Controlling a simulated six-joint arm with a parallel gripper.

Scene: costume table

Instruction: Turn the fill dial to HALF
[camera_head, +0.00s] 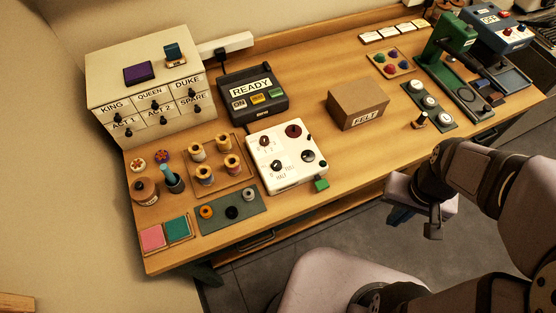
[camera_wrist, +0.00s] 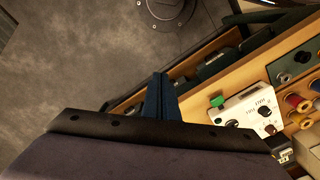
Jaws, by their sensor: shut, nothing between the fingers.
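The white control panel (camera_head: 285,182) sits near the table's front edge, left of centre. Its lower-left black dial (camera_head: 276,165) has small HALF and FULL labels beside it; I cannot tell where its pointer stands. Other round knobs sit on the panel: a dark red one (camera_head: 293,131), a brownish one (camera_head: 264,141) and a black one (camera_head: 308,156). The panel also shows in the wrist view (camera_wrist: 240,108), small and at the right. My gripper (camera_head: 401,216) hangs in front of the table, well right of the panel and apart from it. Its blue fingers (camera_wrist: 160,92) are together and empty.
A green block (camera_head: 321,184) is at the panel's front right corner. A FELT box (camera_head: 357,108) stands right of the panel, a READY device (camera_head: 252,92) behind it. Thread spools (camera_head: 204,175) and a green tray (camera_head: 230,213) lie left. Bare tabletop (camera_head: 365,150) lies between panel and gripper.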

